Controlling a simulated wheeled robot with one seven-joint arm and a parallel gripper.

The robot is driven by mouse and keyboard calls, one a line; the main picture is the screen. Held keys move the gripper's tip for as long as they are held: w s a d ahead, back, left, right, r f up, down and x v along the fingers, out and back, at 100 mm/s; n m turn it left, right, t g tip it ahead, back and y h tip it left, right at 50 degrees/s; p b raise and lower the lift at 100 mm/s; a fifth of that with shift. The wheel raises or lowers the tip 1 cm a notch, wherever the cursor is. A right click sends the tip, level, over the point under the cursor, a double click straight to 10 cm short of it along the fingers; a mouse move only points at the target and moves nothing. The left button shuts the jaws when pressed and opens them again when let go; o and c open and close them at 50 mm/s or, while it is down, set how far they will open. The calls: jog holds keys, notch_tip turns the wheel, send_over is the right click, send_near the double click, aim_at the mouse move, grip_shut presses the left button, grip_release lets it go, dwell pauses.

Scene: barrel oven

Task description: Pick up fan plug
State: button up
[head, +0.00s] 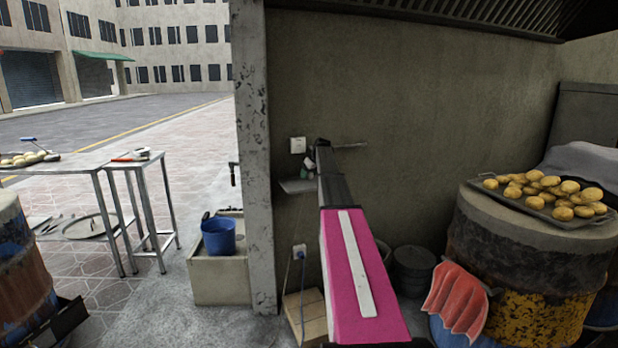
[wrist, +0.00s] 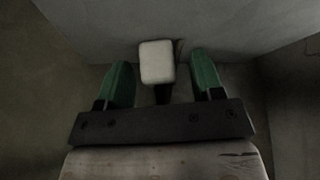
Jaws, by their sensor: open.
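A pale, block-shaped thing with rounded corners, which looks like the fan plug (wrist: 157,62), shows in the wrist view. It has a dark part below it. My gripper (wrist: 160,80) is open, with one green finger on each side of this plug and a gap on both sides. Whether the plug is fully between the fingers in depth, I cannot tell. In the head view my arm reaches to the wall, and my gripper (head: 309,167) is small and partly hidden at a small grey wall shelf (head: 296,186). I cannot make out the plug there.
A white wall socket (head: 297,145) is above the shelf. A lower socket (head: 299,250) has a blue cable hanging from it, over a cardboard box (head: 306,312). A concrete pillar (head: 252,150) stands left of the shelf. A barrel (head: 520,250) with a bread tray stands at right.

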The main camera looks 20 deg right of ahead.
grip_shut()
jog(key=shift+r, duration=0.2)
jog(key=shift+r, duration=0.65)
jog(key=s+d, duration=0.3)
jog(key=s, duration=0.5)
jog(key=s+d, duration=0.4)
jog(key=s, duration=0.4)
jog(key=shift+s+d, duration=0.25)
